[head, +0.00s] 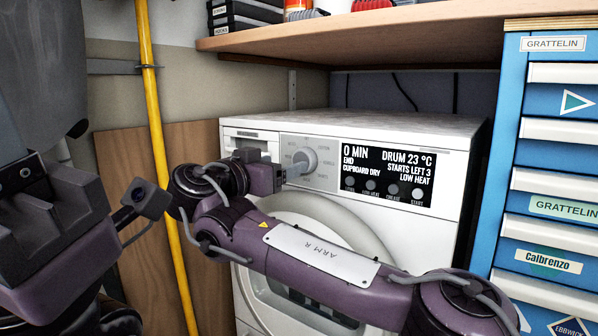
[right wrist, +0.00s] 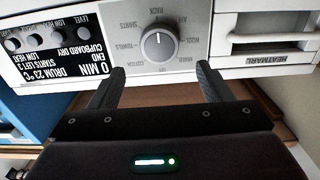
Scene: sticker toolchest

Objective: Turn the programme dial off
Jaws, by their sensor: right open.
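The programme dial (head: 304,161) is a round grey knob on the dryer's front panel, left of the black display (head: 388,172). In the right wrist view the dial (right wrist: 159,45) appears inverted, its pale pointer line toward the picture's top, with programme names around it. The display reads 0 MIN, END, CUPBOARD DRY, DRUM 23 °C, STARTS LEFT 3, LOW HEAT. My right gripper (right wrist: 160,72) is open and empty in front of the dial. Its fingers are spread wider than the knob, apparently not touching it. My left arm is at the left edge; its fingers cannot be made out.
The white dryer (head: 345,122) stands under a wooden shelf (head: 400,35). A blue drawer chest (head: 508,160) is close on its right. A yellow pipe (head: 150,90) runs up the wall at left. A drawer handle (right wrist: 268,40) is beside the dial panel.

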